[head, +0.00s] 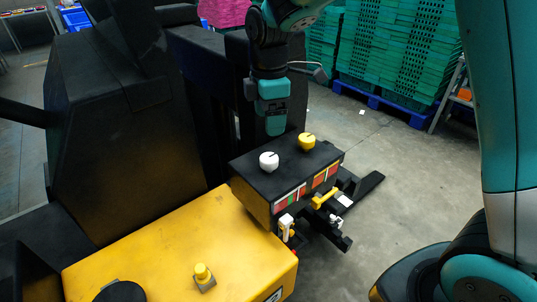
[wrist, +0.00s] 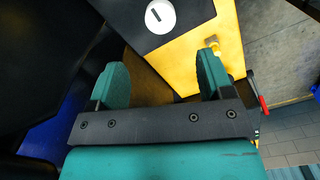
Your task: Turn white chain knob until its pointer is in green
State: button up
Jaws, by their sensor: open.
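The white knob (head: 268,161) stands on top of the black control box (head: 262,180), at its left side in the head view. It also shows at the top of the wrist view (wrist: 160,16), with a dark pointer line across its face. Coloured gauge strips with red, green and white parts (head: 290,195) are on the box's front; I cannot tell which part the pointer is in. My gripper (head: 275,126) is above the box's back edge, behind the white knob and apart from it. In the wrist view its teal fingers (wrist: 160,76) are wide open with nothing between them.
A yellow knob (head: 306,141) stands to the right of the white one. A yellow handle (head: 323,198) and a white handle (head: 286,222) stick out in front. The yellow truck body (head: 180,250) carries a yellow button (head: 203,276). Green crates (head: 400,50) stand behind.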

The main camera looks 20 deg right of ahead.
aim_at(269, 157)
notch_tip(269, 157, down, 12)
jog(key=shift+r+p, duration=0.2)
jog(key=shift+p, duration=0.55)
jog(key=c, duration=0.9)
